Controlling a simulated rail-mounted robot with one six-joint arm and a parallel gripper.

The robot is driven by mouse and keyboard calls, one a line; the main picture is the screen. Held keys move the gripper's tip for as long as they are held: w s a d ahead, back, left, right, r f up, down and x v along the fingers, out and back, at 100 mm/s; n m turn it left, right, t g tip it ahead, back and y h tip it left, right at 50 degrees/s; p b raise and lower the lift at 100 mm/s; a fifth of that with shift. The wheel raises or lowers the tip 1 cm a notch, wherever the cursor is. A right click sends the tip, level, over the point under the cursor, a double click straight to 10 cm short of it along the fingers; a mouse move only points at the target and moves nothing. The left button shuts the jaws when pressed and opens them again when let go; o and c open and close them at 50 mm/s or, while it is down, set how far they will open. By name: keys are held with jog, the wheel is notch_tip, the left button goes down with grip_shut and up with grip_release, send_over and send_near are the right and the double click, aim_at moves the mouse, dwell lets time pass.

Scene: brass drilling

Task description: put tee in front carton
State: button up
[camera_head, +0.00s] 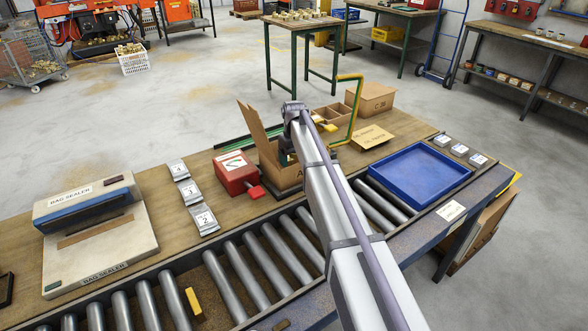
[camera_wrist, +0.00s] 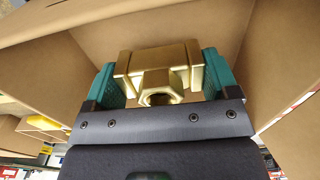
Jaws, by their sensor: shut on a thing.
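The brass tee (camera_wrist: 160,62) is held between the green fingers of my gripper (camera_wrist: 163,78) in the wrist view. Cardboard walls of an open carton (camera_wrist: 130,20) surround it on the far side and both sides. In the head view an open carton (camera_head: 268,158) with raised flaps and a partly visible letter A stands on the bench behind the roller track. My arm reaches over to it and hides part of it. The gripper fingers and the tee are hidden in the head view. Whether the tee touches the carton floor cannot be told.
A red device (camera_head: 237,172) stands just left of the carton. A blue tray (camera_head: 412,178) is right.

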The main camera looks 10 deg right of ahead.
notch_tip(320, 180, down, 3)
jog(key=shift+r+b, duration=0.1)
jog(key=shift+b, duration=0.6)
jog(key=shift+r, duration=0.2)
jog(key=shift+f, duration=0.15)
jog(key=o, duration=1.3)
